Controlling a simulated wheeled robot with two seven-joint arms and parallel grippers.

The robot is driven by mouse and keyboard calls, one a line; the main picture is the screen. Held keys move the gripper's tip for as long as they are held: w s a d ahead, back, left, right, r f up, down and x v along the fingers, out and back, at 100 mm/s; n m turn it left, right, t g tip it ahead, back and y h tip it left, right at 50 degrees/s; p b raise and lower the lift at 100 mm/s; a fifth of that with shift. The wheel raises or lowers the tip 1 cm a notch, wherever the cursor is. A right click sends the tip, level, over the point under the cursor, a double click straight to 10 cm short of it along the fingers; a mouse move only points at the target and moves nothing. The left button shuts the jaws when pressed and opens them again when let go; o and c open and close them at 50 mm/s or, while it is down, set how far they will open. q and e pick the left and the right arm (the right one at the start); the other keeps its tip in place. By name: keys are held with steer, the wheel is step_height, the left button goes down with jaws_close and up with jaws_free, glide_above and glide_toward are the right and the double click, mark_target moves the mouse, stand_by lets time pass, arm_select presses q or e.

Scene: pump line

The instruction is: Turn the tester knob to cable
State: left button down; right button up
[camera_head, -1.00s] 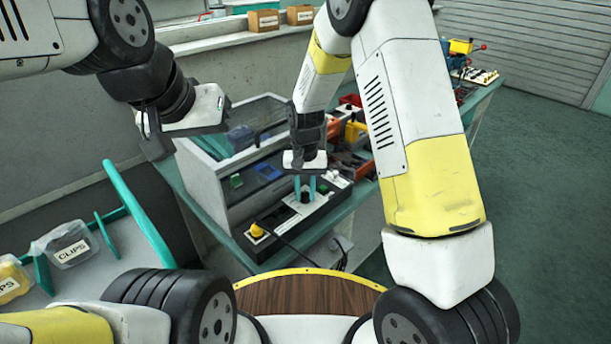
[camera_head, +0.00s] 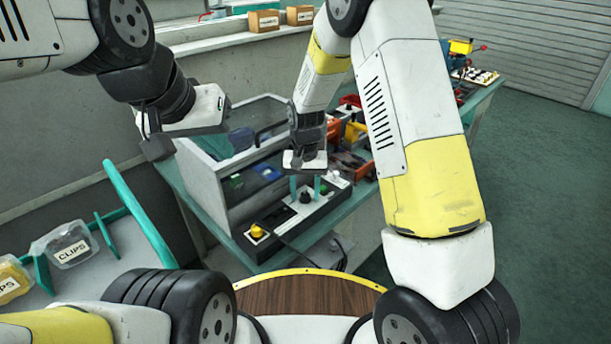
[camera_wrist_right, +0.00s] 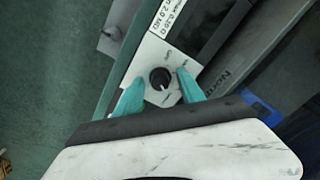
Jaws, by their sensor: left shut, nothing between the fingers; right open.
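The tester (camera_head: 275,232) is a long dark box with pale panels at the front of the green bench. Its black knob (camera_head: 305,197) sits on a pale panel near the right end. In the right wrist view the knob (camera_wrist_right: 160,78) shows a white pointer mark, with small labels beside it that are too blurred to read. My right gripper (camera_head: 305,186) points down over the knob, its teal fingers open. In the wrist view the fingertips (camera_wrist_right: 158,84) lie either side of the knob, apart from it. My left gripper (camera_head: 158,148) is shut and empty, left of the bench enclosure.
A clear-fronted enclosure (camera_head: 215,190) stands right behind the tester. A clips box (camera_head: 70,245) is at the left.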

steer(key=shift+r, duration=3.9)
steer(key=shift+d+r, duration=0.1)
steer(key=shift+r, duration=0.1)
step_height(320, 180, up, 6)
steer(key=r+t+y, duration=0.1)
glide_above(305, 194)
steer(key=s+d, duration=0.2)
steer(key=d, duration=0.2)
steer(key=s+d+r+t+y, duration=0.1)
steer(key=s+d+r+t, duration=0.1)
steer(key=s+d+r, duration=0.35)
steer(key=s+d+r+t, duration=0.1)
steer(key=s+d+r, duration=0.1)
steer(key=s+r, duration=0.2)
steer(key=s+d+r+t, duration=0.2)
steer(key=s+d+r, duration=0.1)
steer(key=s, duration=0.7)
steer(key=shift+d+r+n, duration=0.15)
steer(key=shift+r+n, duration=0.25)
steer(key=shift+r, duration=0.05)
